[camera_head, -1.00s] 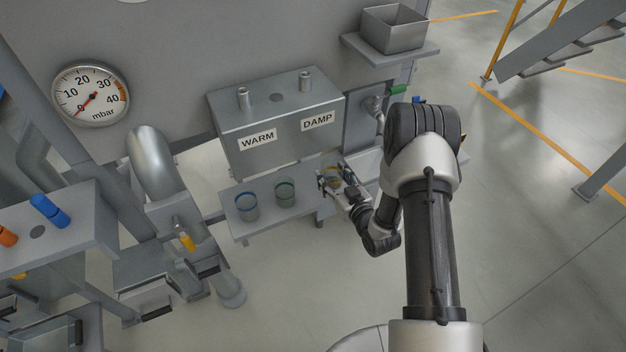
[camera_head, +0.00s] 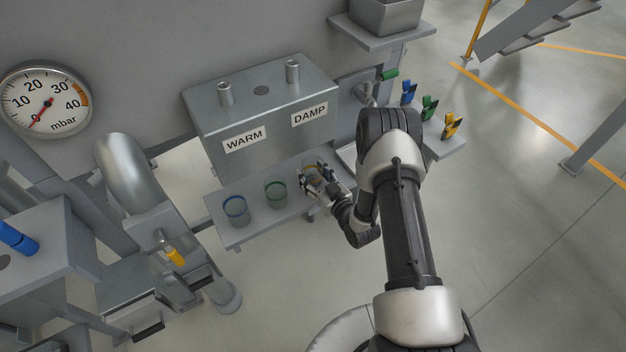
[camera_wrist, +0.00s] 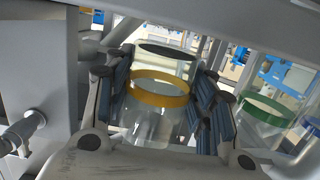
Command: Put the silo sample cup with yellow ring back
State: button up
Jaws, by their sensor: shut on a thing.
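The clear sample cup with the yellow ring (camera_wrist: 158,90) is between the finger pads of my gripper (camera_wrist: 162,95) in the wrist view, and the gripper is shut on it. In the head view my gripper (camera_head: 318,178) is at the right part of the grey shelf (camera_head: 250,230), below the DAMP label.
The metal box with WARM and DAMP labels (camera_head: 262,115) stands close behind the shelf. Blue, green and yellow clips (camera_head: 429,107) sit on a ledge at the right. A lever with a green handle (camera_head: 388,75) is above. A pipe (camera_head: 130,180) is at left.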

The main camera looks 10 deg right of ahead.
jog(key=shift+f, duration=0.7)
jog(key=shift+f, duration=0.15)
jog(key=o, duration=1.2)
jog(key=shift+r, duration=0.25)
jog(key=p+v, duration=0.3)
jog(key=v, duration=0.9)
jog(key=shift+f, duration=0.15)
